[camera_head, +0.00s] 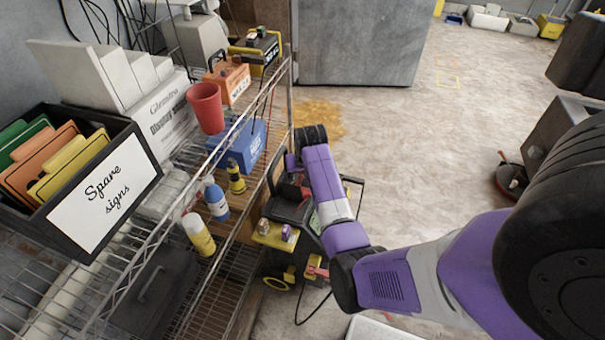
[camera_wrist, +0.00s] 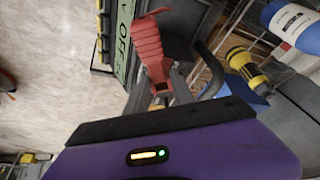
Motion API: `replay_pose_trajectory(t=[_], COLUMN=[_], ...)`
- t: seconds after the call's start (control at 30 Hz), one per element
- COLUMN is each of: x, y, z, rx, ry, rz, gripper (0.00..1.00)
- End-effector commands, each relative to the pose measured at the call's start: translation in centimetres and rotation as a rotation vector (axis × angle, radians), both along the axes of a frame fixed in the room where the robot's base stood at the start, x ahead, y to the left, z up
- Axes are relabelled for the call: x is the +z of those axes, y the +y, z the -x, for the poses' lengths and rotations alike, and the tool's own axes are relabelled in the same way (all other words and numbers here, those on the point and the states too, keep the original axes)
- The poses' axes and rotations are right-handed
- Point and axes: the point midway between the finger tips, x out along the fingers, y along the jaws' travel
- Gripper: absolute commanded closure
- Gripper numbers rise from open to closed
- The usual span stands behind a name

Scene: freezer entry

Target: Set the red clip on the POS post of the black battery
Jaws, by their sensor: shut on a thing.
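The red clip (camera_wrist: 148,45) is in the wrist view, with its ribbed red grip pointing away from my gripper (camera_wrist: 160,97). My gripper is shut on it. A small red part, likely the same clip (camera_head: 304,191), shows beside my wrist in the head view, where my arm hides most of the gripper. A black battery with yellow trim (camera_head: 262,50) stands at the far end of the upper wire shelf, with small posts on top. My gripper is apart from it, lower and nearer. Its POS marking is too small to read.
Orange (camera_head: 229,82) and blue (camera_head: 240,143) boxes, a red cup (camera_head: 205,107) and bottles (camera_head: 216,199) crowd the wire shelves. A dark unit with a green label (camera_wrist: 123,48) is close to the clip. A second red clip (camera_head: 316,267) is lower down. Floor (camera_head: 440,130) is open to the right.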

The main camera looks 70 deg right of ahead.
Motion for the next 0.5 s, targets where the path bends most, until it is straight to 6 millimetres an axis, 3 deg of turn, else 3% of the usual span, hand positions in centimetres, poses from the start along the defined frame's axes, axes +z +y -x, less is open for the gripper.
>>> replay_pose_trajectory(t=[0.5], x=[-1.08], y=[-0.01], z=[0.01], rx=[0.0], ry=[0.0], rz=[0.0], gripper=[1.0])
